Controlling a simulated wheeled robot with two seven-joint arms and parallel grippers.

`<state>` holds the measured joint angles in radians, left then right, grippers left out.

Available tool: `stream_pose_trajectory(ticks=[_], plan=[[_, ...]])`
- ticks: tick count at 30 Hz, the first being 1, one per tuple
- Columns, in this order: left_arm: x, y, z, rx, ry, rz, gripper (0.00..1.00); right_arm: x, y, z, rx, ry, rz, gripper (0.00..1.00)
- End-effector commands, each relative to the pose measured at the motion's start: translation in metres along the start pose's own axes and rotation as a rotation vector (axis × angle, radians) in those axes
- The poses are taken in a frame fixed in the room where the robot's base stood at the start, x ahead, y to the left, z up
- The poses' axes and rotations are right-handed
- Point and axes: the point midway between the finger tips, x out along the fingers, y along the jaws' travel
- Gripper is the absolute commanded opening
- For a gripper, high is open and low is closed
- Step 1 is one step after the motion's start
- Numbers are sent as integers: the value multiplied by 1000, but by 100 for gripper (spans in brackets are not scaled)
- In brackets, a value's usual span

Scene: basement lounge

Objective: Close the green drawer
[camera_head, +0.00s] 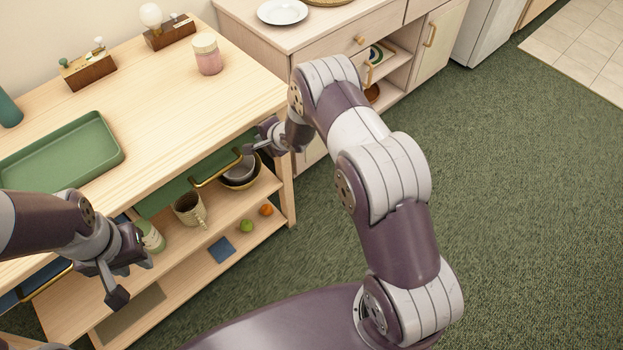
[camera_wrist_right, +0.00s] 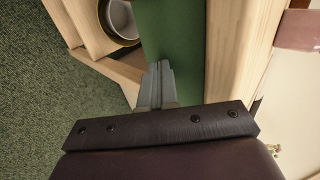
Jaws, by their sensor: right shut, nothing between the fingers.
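The green drawer (camera_head: 170,192) sits under the right part of the wooden tabletop, with a brass bar handle (camera_head: 217,169) on its front. How far it stands out is hard to tell from here. Its green face also fills the upper middle of the right wrist view (camera_wrist_right: 175,40). My right gripper (camera_head: 254,149) is at the right end of the drawer front, right of the handle. Its fingers (camera_wrist_right: 155,82) are shut and empty, with tips at or close to the green face; contact is unclear. My left gripper (camera_head: 132,280) is open and empty, in front of the table's left part.
A blue drawer (camera_head: 10,300) with a brass handle is at the left. A green tray (camera_head: 60,155) and pink jar (camera_head: 207,54) stand on the tabletop. Carpet at right is clear.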

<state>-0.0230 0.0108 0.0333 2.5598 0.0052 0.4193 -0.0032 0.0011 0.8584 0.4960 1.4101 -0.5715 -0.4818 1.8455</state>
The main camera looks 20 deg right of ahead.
Motion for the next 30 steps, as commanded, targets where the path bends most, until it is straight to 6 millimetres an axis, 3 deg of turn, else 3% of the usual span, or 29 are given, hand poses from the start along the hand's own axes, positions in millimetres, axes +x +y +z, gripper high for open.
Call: stream_pose_trajectory(ticks=[12, 30], plan=[[-2, 0, 0, 0, 0, 0, 34, 19, -18, 0, 0, -1, -2, 0], [-8, 0, -1, 0, 0, 0, 34, 14, -19, 3, -1, -1, -7, 0]])
